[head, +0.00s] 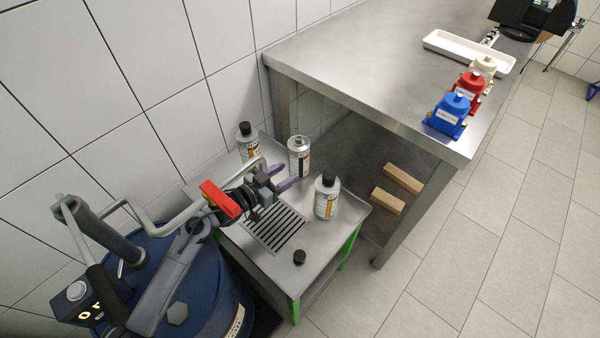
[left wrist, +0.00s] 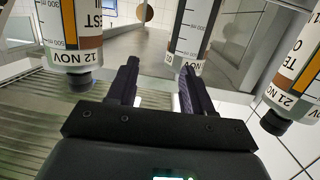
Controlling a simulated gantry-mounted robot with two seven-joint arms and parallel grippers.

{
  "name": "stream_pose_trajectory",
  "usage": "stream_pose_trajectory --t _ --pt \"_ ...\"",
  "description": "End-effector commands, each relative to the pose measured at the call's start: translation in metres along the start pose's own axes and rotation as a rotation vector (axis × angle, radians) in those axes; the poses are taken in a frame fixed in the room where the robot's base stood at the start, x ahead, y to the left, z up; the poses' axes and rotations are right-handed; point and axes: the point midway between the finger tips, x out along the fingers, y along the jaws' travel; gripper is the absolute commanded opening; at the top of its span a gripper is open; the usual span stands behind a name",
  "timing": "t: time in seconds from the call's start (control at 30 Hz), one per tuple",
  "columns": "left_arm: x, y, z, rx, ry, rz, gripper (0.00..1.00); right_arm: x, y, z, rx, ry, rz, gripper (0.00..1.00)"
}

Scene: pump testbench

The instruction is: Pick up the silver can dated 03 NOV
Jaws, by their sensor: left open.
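The middle can (head: 299,160) has no black cap. In the left wrist view, which is upside down, it shows (left wrist: 190,38) just beyond the fingertips, its date mostly hidden by a finger. The black-capped can nearest the front (head: 326,200) reads 12 NOV in the wrist view (left wrist: 72,30). The black-capped back-left can (head: 248,145) reads 21 NOV there (left wrist: 297,80). My left gripper (head: 287,174) is open and empty, its purple fingers pointing at the middle can. My right gripper is out of view.
A loose black cap (head: 299,257) lies on the small table (head: 343,226) near a drain grille (head: 275,229). A blue drum (head: 210,290) stands at left. The large steel bench (head: 370,65) with blue, red and white pumps rises behind. Wooden blocks (head: 388,201) sit below it.

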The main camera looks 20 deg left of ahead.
Motion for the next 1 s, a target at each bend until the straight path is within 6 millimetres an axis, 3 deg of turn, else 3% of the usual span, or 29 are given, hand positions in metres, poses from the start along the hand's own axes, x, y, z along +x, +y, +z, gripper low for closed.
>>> stream_pose_trajectory --t 0.03,0.13,0.3,0.6,0.83,1.0 --pt "0.0 -0.014 -0.001 -0.001 0.047 -0.017 0.51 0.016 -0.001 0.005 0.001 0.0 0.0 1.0" --pt "-0.004 -0.032 -0.016 -0.008 0.115 -0.04 0.51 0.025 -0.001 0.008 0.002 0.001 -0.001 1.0" --pt "0.002 -0.045 -0.03 -0.013 0.169 -0.053 0.51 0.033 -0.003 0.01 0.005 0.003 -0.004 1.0" --pt "0.039 -0.048 -0.038 -0.014 0.172 -0.055 0.51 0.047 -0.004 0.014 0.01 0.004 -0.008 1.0" --pt "0.05 -0.049 -0.04 -0.014 0.17 -0.055 0.51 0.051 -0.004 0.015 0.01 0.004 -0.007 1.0" --pt "0.067 -0.048 -0.043 -0.013 0.172 -0.054 0.51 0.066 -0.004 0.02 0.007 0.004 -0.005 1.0"
